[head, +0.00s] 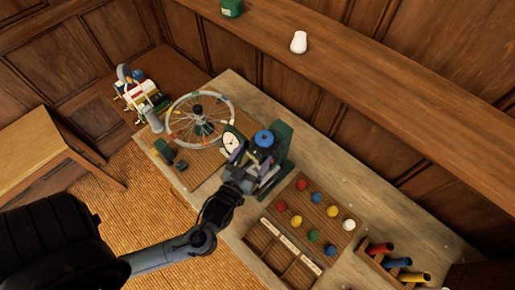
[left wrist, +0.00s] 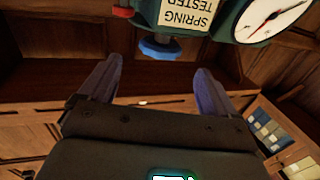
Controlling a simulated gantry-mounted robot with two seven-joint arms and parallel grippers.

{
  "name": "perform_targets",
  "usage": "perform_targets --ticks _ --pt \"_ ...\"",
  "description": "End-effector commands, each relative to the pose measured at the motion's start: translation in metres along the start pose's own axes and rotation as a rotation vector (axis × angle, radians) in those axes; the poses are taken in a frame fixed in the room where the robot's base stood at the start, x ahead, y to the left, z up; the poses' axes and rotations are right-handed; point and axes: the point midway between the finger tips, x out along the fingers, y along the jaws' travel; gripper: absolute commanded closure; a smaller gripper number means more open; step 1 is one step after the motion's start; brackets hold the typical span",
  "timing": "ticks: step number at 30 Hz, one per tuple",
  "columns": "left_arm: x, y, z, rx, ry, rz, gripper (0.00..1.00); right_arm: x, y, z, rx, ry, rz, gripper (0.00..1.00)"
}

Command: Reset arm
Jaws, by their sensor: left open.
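My left gripper (head: 238,164) is at the workbench, right beside the green spring tester (head: 281,150) in the head view. In the left wrist view my left gripper (left wrist: 157,85) has its two fingers spread wide with nothing between them. The spring tester (left wrist: 228,14) shows upside down past the fingertips, with its label, a white dial (left wrist: 270,18) and a blue knob (left wrist: 160,47). In the head view the blue knob (head: 264,138) is on the tester's top. I cannot tell whether a finger touches the tester. My right gripper is not in view.
A spoked wheel on a stand (head: 200,118) is left of the tester. Right of it is a board of coloured balls (head: 313,215), with a labelled wooden tray (head: 277,262) in front. A wooden shelf (head: 350,60) runs behind.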

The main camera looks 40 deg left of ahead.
Motion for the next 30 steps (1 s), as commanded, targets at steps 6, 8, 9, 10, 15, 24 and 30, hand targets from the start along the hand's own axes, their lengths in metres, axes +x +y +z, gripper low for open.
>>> perform_targets --ticks 6,8,9,10,15,24,30 --pt "-0.008 0.000 0.000 -0.001 0.001 -0.001 0.09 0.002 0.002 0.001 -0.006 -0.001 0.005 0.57" --pt "-0.008 0.000 -0.001 -0.001 0.001 -0.001 0.09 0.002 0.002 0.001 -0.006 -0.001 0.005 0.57" --pt "-0.008 0.000 -0.001 -0.001 0.001 -0.001 0.09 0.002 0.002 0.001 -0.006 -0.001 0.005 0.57" --pt "-0.008 0.000 -0.001 -0.001 0.001 -0.001 0.09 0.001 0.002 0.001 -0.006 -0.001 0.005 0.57" --pt "-0.007 0.000 -0.001 -0.001 0.001 -0.001 0.09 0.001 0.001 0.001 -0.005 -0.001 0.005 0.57" --pt "-0.008 -0.005 -0.027 -0.008 0.000 -0.019 0.09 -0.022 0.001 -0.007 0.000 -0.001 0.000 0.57" --pt "-0.001 0.003 -0.073 -0.052 -0.126 0.047 0.09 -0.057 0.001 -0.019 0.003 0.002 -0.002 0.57"
